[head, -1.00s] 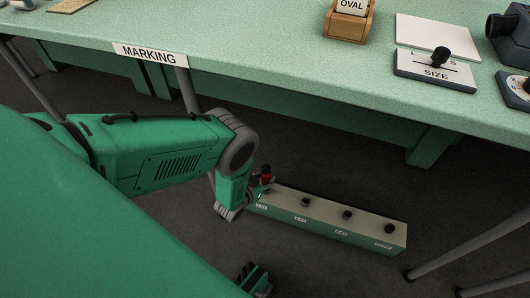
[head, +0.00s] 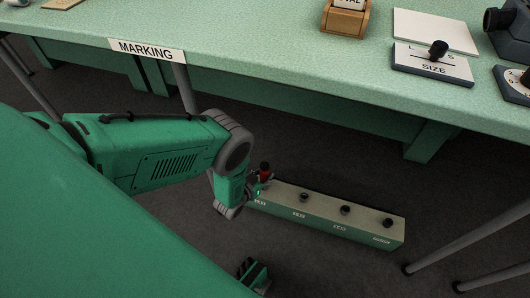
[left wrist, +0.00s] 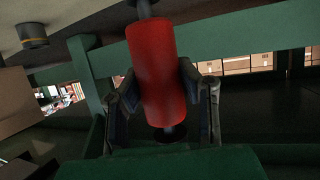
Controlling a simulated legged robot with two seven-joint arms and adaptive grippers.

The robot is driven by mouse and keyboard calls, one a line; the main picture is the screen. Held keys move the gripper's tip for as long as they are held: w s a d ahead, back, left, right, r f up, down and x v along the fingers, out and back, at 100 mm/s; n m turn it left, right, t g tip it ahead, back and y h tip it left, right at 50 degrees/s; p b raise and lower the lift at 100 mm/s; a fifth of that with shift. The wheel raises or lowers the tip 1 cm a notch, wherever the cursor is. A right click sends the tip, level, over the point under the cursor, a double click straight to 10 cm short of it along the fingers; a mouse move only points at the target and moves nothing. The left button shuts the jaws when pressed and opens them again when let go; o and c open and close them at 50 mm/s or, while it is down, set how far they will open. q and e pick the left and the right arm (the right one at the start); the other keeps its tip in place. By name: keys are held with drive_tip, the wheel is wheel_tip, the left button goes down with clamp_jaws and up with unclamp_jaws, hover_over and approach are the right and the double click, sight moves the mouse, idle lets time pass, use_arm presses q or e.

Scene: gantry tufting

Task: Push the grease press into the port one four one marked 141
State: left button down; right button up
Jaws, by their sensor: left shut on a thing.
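The grease press, a red cylinder with dark ends (left wrist: 158,75), is between the fingers of my left gripper (left wrist: 163,95) in the left wrist view. The gripper is shut on it. In the head view the red press (head: 264,170) stands over the left end of a long low box (head: 322,237) on the floor. The box has a row of dark round ports (head: 345,210) on top and small white labels on its front, too small to read. My left gripper (head: 258,185) hides the leftmost port, so I cannot tell how the press meets it. Part of my right gripper (head: 252,275) shows at the bottom.
A green workbench (head: 250,70) with a MARKING sign (head: 146,49) stands above and behind the box. It holds a wooden OVAL block (head: 345,18) and a SIZE plate (head: 432,65). Grey metal legs (head: 460,240) stand right of the box. Dark floor lies in front.

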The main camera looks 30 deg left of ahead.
use_arm(q)
drive_tip(key=shift+d+f, duration=0.1)
drive_tip(key=shift+f, duration=0.75)
drive_tip(key=c, duration=1.1)
unclamp_jaws()
drive_tip(key=shift+s, duration=0.1)
drive_tip(key=v, duration=1.1)
drive_tip(key=shift+s+r, duration=0.15)
drive_tip(key=shift+s, duration=0.25)
